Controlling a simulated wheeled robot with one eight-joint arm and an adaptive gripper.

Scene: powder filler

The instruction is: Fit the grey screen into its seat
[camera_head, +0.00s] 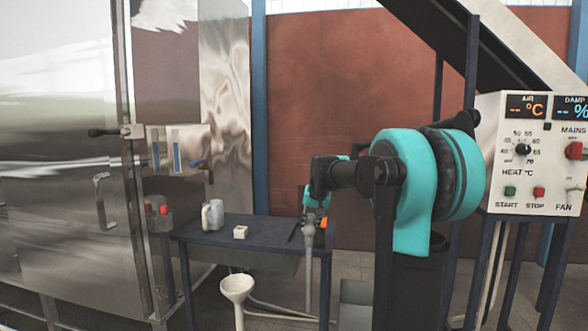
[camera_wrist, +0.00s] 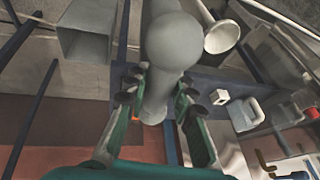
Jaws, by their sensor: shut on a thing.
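My gripper (camera_head: 318,222) is shut on a long grey piece (camera_head: 309,268), which I take to be the grey screen. It hangs roughly upright in front of the dark table's right end. In the wrist view, the fingers (camera_wrist: 152,100) close around the piece's narrower part, and its rounded bulge (camera_wrist: 180,42) lies beyond them. The bulge and fingers hide some of the piece. I cannot tell which part here is its seat.
A white funnel (camera_head: 237,290) stands low before the dark table (camera_head: 262,222). A grey mug (camera_head: 212,214) and small white block (camera_head: 240,232) sit on the table. A grey open box (camera_wrist: 84,32) is nearby. A control panel (camera_head: 530,150) stands right.

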